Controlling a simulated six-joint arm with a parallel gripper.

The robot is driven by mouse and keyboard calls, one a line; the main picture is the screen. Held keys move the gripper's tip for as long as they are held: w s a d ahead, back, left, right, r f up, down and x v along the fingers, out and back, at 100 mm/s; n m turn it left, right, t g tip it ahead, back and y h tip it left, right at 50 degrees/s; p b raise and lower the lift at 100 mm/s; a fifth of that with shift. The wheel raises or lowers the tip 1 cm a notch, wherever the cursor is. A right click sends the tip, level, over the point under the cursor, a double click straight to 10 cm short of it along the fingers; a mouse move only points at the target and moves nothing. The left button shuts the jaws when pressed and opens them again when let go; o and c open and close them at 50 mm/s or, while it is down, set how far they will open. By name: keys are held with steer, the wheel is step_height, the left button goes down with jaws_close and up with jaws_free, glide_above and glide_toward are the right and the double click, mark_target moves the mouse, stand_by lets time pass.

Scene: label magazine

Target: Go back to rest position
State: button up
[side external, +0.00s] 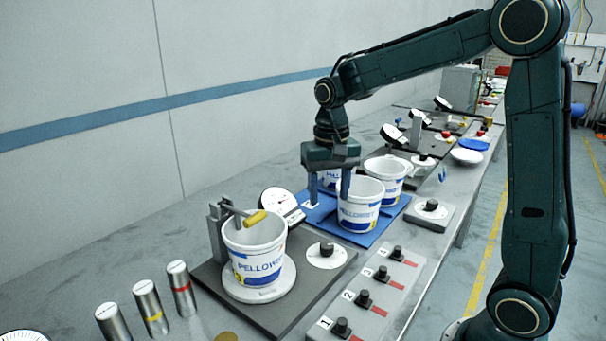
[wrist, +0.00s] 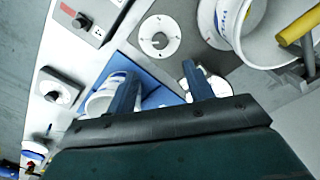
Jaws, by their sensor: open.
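My gripper (side external: 330,199) is open over the blue mat (side external: 383,226), pointing down, with its fingers apart. It also shows in the wrist view (wrist: 160,72). One finger overlaps the near white bucket (side external: 360,210) on the mat; I cannot tell whether they touch. Nothing shows held between the fingers. A second bucket (side external: 386,178) stands behind it, and another (side external: 328,180) is partly hidden by my gripper.
Several metal cylinders (side external: 150,307) with coloured bands stand front left. A panel with numbered knobs (side external: 364,299) lies at the front edge. A round dial (side external: 281,203) stands behind the left bucket.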

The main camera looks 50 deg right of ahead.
steer(key=shift+r, duration=0.6)
steer(key=s+a+r+n+t, duration=0.2)
steer(key=s+n, duration=0.1)
steer(key=s, duration=0.7)
steer(key=s+a+r+n+t, duration=0.2)
steer(key=s+a+n+t, duration=0.1)
steer(key=s, duration=0.6)
steer(key=shift+s+a+n+t, duration=0.3)
steer(key=shift+s+n, duration=0.05)
steer(key=shift+n, duration=0.15)
steer(key=shift+w, duration=0.1)
